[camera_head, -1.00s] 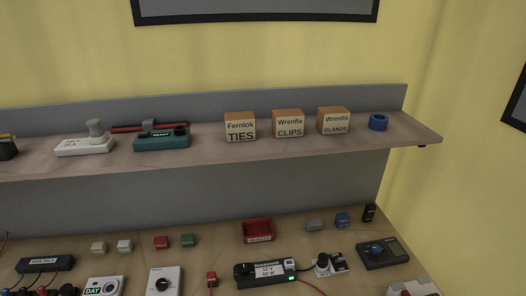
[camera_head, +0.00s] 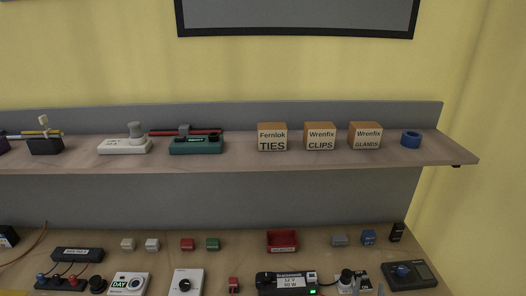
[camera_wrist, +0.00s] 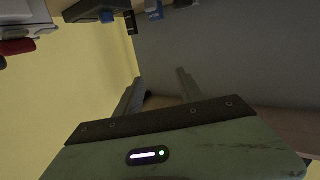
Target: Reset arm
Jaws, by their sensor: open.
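The green gripper body with a small lit display fills the bottom of that view. The fingers point toward the grey back panel (camera_wrist: 230,55).
In the head view a wooden shelf (camera_head: 240,160) carries several boxes, a blue ring (camera_head: 411,139) and devices.

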